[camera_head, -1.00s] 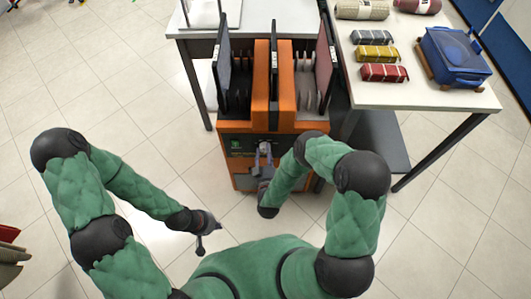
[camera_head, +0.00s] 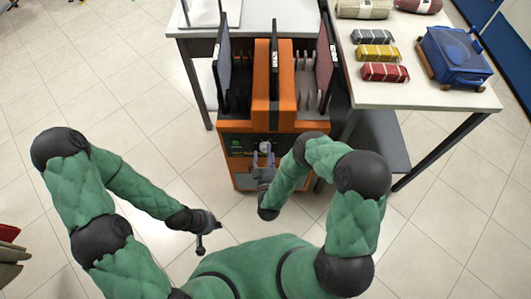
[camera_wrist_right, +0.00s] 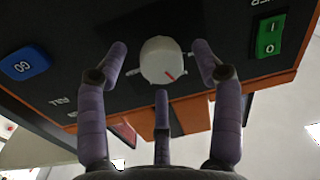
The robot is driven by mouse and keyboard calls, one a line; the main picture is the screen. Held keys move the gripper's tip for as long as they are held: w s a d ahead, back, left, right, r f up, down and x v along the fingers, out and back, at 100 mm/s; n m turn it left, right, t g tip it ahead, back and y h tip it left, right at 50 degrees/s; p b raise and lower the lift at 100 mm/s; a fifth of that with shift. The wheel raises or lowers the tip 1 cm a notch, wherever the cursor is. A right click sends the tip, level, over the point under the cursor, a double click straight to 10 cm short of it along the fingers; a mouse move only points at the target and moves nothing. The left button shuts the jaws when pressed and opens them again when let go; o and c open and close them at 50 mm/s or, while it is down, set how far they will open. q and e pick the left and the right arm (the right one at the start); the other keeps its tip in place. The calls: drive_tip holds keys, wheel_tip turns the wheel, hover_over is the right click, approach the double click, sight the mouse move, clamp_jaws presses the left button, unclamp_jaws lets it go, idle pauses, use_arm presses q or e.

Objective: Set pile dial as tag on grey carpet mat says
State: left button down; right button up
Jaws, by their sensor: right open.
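The pile dial is a white round knob (camera_wrist_right: 162,60) with a red pointer mark on the dark front panel of the orange machine (camera_head: 285,127). In the right wrist view its red mark points toward the lower right of the picture. My right gripper (camera_head: 263,158) is at the panel in the head view. In the right wrist view my right gripper (camera_wrist_right: 160,62) is open, with its fingers spread on either side of the dial and apart from it. My left gripper (camera_head: 207,230) hangs over the floor, away from the machine; its opening is too small to tell. The grey carpet mat's tag cannot be read.
The panel also has a blue GO button (camera_wrist_right: 26,63) and a green rocker switch (camera_wrist_right: 270,37). A table (camera_head: 440,98) on the right holds rolled mats and a blue case (camera_head: 455,55).

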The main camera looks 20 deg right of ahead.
drive_tip(key=v, duration=0.6)
drive_tip(key=shift+s, duration=0.35)
wheel_tip(320, 180, down, 4)
drive_tip(key=w+a+m+g+y+p, duration=0.1)
drive_tip(key=w+a+g+y+p, duration=0.2)
drive_tip(key=g, duration=0.4)
drive_tip(key=s+r+g+y+p, duration=0.1)
drive_tip(key=s+r+g+y, duration=0.1)
drive_tip(key=s+g, duration=0.3)
drive_tip(key=s+r+m+g+y+p, duration=0.1)
drive_tip(key=s+r+g+y+p, duration=0.1)
drive_tip(key=s, duration=1.1)
wheel_tip(320, 180, up, 3)
drive_tip(key=g+y, duration=0.1)
drive_tip(key=g, duration=0.1)
drive_tip(key=shift+a+f+m+g, duration=0.2)
drive_tip(key=shift+f+m+g, duration=0.1)
drive_tip(key=shift+g, duration=0.1)
